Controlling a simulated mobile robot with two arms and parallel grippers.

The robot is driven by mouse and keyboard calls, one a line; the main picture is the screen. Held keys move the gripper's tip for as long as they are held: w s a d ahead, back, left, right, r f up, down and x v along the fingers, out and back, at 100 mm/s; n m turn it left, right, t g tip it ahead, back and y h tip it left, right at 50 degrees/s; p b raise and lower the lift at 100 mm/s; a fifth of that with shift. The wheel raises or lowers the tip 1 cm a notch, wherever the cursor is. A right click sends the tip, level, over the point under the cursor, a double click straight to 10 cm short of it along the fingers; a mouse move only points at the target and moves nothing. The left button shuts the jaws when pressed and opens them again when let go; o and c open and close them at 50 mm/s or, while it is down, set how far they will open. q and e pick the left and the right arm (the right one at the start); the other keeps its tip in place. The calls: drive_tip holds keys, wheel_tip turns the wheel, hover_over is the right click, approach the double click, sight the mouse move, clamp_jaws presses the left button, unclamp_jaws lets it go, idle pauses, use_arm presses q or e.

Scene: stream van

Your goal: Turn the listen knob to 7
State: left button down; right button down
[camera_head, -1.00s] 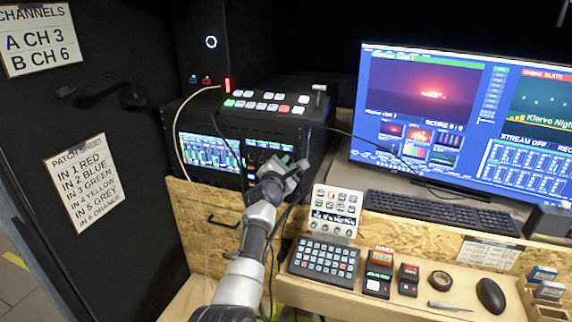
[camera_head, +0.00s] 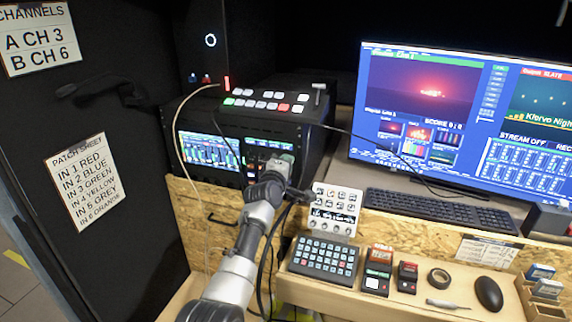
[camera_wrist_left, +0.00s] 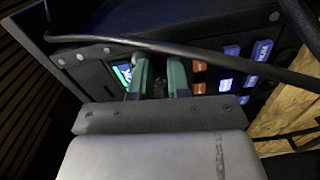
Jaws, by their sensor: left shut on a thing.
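My left gripper (camera_head: 282,165) is at the front of the black rack unit, at its right-hand panel of buttons, beside the lit screen (camera_head: 208,149). In the left wrist view its two green-tipped fingers (camera_wrist_left: 158,78) point at the panel and are shut on a small dark knob (camera_wrist_left: 159,90), taken to be the listen knob. The knob is mostly hidden between the fingers, and its pointer and scale cannot be read. In the head view the gripper covers it. My right gripper is not in view.
Lit orange and blue buttons (camera_wrist_left: 229,84) sit right of the fingers in the wrist view. A dark cable (camera_wrist_left: 190,50) crosses in front of the panel there. A switcher (camera_head: 265,102) tops the rack. A keypad (camera_head: 323,258) and small devices lie on the wooden shelf below.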

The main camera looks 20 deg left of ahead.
use_arm(q)
drive_tip(key=m, duration=2.4)
drive_tip(key=shift+a+r+m, duration=0.15)
drive_tip(key=shift+r+m, duration=0.2)
drive_tip(key=shift+m, duration=0.05)
